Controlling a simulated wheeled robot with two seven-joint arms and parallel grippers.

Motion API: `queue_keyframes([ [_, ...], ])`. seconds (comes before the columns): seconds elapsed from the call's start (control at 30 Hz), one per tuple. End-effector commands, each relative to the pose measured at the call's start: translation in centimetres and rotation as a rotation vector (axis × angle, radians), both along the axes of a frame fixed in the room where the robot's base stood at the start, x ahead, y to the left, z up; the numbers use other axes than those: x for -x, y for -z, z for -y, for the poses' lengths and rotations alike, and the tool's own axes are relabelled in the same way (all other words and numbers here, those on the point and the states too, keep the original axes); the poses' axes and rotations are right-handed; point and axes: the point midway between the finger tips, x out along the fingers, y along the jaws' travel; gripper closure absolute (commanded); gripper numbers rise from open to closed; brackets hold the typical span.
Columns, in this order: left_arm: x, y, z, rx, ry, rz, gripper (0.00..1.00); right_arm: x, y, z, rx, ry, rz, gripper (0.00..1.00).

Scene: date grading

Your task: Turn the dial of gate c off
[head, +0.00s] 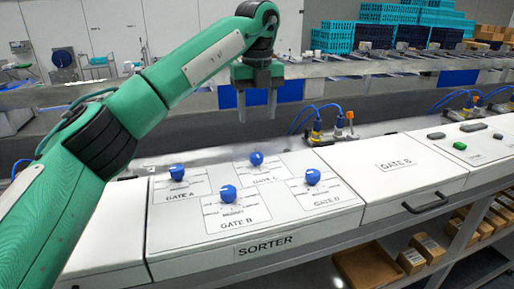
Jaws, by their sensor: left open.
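The gate C dial (256,159) is a blue knob at the back right of the white sorter panel (180,240), above the label GATE C. Its pointer position is too small to read. My left gripper (257,112) hangs above and behind this dial, fingers pointing down, open and empty, touching nothing. Other blue dials sit on the same panel: gate A (177,172) at the back left, gate B (228,193) at the front middle and gate D (312,177) at the front right. My right gripper is not in view.
A white box (395,166) with a dark handle stands right of the panel. Blue and yellow cable fittings (317,131) rise behind it. A conveyor line (400,62) with stacked blue crates (340,37) runs behind. Cardboard boxes (410,258) lie on the shelf below.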

Motion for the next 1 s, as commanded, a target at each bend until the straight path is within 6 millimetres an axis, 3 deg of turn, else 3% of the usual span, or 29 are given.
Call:
queue_keyframes([
  [0.17, 0.0, 2.8, 0.0, 0.002, 0.001, -0.005, 0.47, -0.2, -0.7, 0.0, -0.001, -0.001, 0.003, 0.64],
  [0.4, 0.0, 6.8, 0.0, 0.0, 0.0, -0.004, 0.47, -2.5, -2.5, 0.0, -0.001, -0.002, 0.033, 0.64],
  [0.6, 0.0, 9.6, 0.0, 0.0, 0.0, -0.003, 0.47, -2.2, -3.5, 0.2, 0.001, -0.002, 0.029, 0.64],
  [1.0, 0.0, 11.2, 0.0, 0.001, 0.0, -0.001, 0.47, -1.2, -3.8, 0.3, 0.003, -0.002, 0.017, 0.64],
])
